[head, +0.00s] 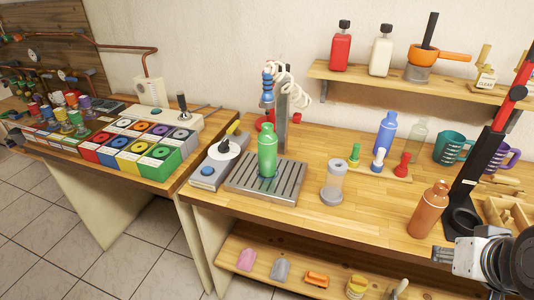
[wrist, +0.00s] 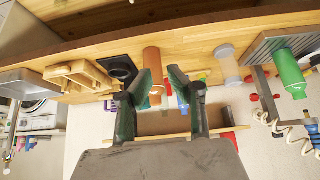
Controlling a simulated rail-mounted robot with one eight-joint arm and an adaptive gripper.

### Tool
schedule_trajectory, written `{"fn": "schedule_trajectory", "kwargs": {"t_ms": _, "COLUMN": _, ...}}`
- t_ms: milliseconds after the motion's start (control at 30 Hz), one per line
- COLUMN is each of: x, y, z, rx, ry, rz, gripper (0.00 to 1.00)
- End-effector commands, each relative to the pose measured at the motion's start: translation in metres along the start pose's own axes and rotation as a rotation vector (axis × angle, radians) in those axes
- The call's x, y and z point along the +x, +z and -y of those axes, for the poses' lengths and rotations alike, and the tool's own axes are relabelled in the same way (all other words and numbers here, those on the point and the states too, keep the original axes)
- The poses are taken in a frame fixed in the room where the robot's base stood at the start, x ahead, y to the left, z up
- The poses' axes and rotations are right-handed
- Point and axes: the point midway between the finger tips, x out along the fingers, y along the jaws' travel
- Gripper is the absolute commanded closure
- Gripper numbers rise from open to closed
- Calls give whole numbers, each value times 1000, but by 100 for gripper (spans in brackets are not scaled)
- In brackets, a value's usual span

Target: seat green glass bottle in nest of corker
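The green bottle (head: 267,150) stands upright on a slatted metal tray (head: 262,186), below a blue-tipped nozzle on a post. It also shows at the right of the wrist view (wrist: 288,75). The corker (head: 484,160), a black stand with a red lever, is at the right of the bench. Its dark round nest (head: 461,219) looks empty; the black base also shows in the wrist view (wrist: 120,68). My gripper (wrist: 159,76) is open and empty, its fingers apart. In the head view only its wrist shows at lower right, well away from the green bottle.
A brown bottle (head: 428,210) stands beside the corker, beyond my fingers. A clear jar (head: 333,184), a stopper board (head: 375,170), a blue bottle (head: 385,133) and a pale clear bottle (head: 417,136) are nearby. The bench front (head: 310,222) between jar and brown bottle is clear.

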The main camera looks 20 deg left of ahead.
Motion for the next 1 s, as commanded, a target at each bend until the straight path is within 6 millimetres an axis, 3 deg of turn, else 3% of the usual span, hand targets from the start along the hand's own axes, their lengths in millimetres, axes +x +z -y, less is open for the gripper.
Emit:
{"fn": "schedule_trajectory", "kwargs": {"t_ms": 67, "x": 0, "y": 0, "z": 0, "rx": 0, "ry": 0, "rz": 0, "gripper": 71}}
{"fn": "schedule_trajectory", "kwargs": {"t_ms": 367, "x": 0, "y": 0, "z": 0, "rx": 0, "ry": 0, "rz": 0, "gripper": 31}}
{"fn": "schedule_trajectory", "kwargs": {"t_ms": 733, "x": 1, "y": -9, "z": 6, "rx": -13, "ry": -10, "rz": -9, "gripper": 30}}
{"fn": "schedule_trajectory", "kwargs": {"t_ms": 867, "x": 7, "y": -35, "z": 22, "rx": -49, "ry": -37, "rz": -34, "gripper": 30}}
{"fn": "schedule_trajectory", "kwargs": {"t_ms": 1000, "x": 17, "y": -72, "z": 52, "rx": -102, "ry": -80, "rz": -74, "gripper": 30}}
